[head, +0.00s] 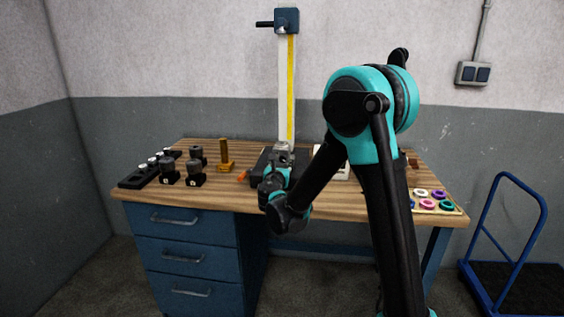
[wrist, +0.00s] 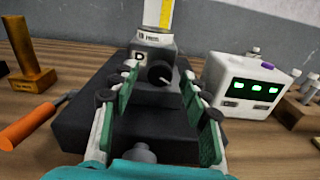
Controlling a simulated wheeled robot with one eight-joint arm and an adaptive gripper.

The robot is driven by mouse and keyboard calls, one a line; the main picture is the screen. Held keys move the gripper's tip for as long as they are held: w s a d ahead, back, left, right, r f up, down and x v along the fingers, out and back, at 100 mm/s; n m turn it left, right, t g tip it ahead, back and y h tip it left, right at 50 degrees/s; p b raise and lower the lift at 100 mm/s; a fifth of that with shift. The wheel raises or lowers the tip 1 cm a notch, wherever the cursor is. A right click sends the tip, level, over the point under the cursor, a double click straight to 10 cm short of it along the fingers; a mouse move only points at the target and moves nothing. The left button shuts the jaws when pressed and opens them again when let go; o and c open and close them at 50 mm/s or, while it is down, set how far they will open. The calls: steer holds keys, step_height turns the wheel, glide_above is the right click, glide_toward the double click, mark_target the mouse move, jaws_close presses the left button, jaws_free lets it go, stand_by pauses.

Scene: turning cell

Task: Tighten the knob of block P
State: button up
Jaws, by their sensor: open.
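A block with a dark body and a pale metal top (wrist: 153,40) stands at the foot of the tall column in the wrist view. The block's black round knob (wrist: 160,72) faces me, with a white pointer line slanting to the lower right. My gripper (wrist: 158,84) is open, its green-padded fingers on the left and right of the knob, with gaps visible. In the head view my gripper (head: 279,171) is in front of the block (head: 284,147), which it partly hides.
A black base plate (wrist: 75,120) lies beneath. An orange-handled tool (wrist: 28,126) and a brass angle piece (wrist: 35,75) are left. A white box with green displays (wrist: 245,88) stands close on the right. Several black knobbed blocks (head: 170,172) and a ring tray (head: 437,208) are farther out.

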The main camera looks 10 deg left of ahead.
steer(key=shift+w, duration=0.6)
jaws_close()
steer(key=shift+d+m, duration=0.1)
steer(key=shift+m, duration=2.2)
jaws_free()
steer(key=shift+n, duration=0.3)
